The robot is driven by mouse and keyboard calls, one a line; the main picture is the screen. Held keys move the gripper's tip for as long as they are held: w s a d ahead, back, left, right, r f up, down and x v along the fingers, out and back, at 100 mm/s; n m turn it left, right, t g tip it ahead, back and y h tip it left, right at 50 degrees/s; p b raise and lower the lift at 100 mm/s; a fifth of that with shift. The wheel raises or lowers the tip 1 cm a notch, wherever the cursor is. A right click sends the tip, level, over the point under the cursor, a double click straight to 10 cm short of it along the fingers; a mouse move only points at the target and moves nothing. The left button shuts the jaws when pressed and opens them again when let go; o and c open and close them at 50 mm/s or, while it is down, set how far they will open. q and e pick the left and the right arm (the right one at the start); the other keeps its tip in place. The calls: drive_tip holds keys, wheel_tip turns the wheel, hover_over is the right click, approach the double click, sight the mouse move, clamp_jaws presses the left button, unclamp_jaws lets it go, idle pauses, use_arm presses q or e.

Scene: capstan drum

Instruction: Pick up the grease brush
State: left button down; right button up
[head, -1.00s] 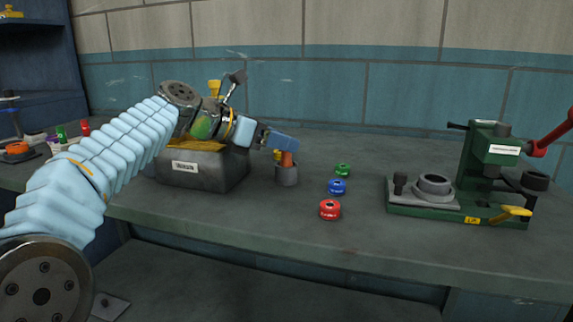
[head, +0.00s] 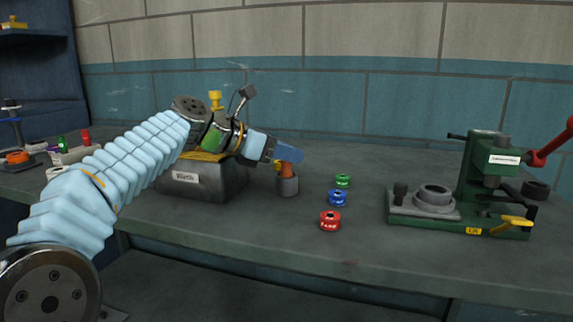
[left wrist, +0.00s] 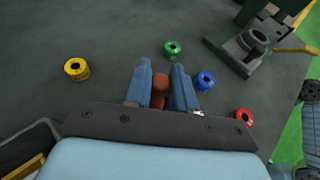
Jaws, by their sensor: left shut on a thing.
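My right gripper is not in view.
Green (head: 343,180), blue (head: 338,197) and red (head: 330,220) spools stand right of the cup. A yellow spool (left wrist: 76,69) is nearby. A dark labelled bin (head: 200,182) lies under my left arm. A green press (head: 480,190) stands at right.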

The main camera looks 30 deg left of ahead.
use_arm(q)
drive_tip(key=shift+r, duration=0.55)
wheel_tip(320, 180, up, 3)
drive_tip(key=shift+f+p, duration=0.15)
drive_tip(key=shift+p, duration=0.7)
drive_tip(key=s+a+r+p, duration=0.1)
drive_tip(key=s+a+r, duration=0.1)
drive_tip(key=s+r, duration=0.2)
drive_tip(key=s+a+r+p, duration=0.1)
drive_tip(key=s+a+r, duration=0.1)
drive_tip(key=s+r, duration=0.3)
drive_tip(key=shift+s, duration=2.25)
drive_tip(key=shift+r, duration=0.1)
